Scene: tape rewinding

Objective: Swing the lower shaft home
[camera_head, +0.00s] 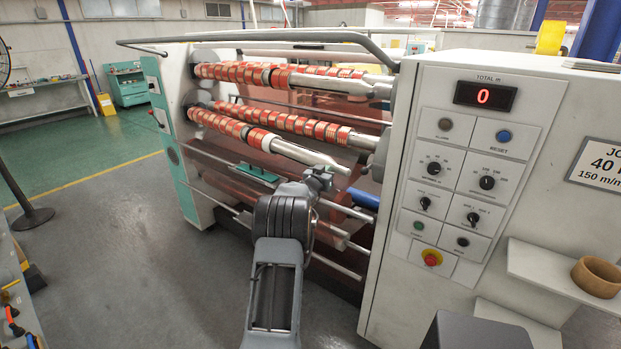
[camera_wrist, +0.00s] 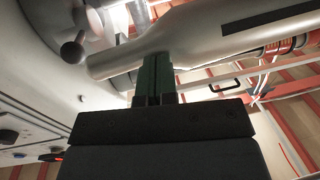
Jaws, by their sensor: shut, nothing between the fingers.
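The lower shaft (camera_head: 310,157) carries red-banded tape rolls. It is swung out, its bare silver end angled forward and apart from the control cabinet. My gripper (camera_head: 319,176) is just below that free end. In the wrist view, the silver end of the shaft (camera_wrist: 205,35) crosses above my shut fingers (camera_wrist: 158,60). The fingertips overlap the shaft's edge, and I cannot tell whether they touch it. Nothing is between the fingers. Another shaft with rolls (camera_head: 315,128) lies behind the lower shaft. The seat for its free end is not clearly visible.
The upper shaft (camera_head: 300,80) with rolls runs above. The control cabinet (camera_head: 405,225) stands right, its display reading 0. A ball-ended lever (camera_wrist: 73,52) shows beside the shaft tip. Guide bars (camera_head: 335,265) lie low behind my arm. The grey floor (camera_head: 140,260) at left is clear.

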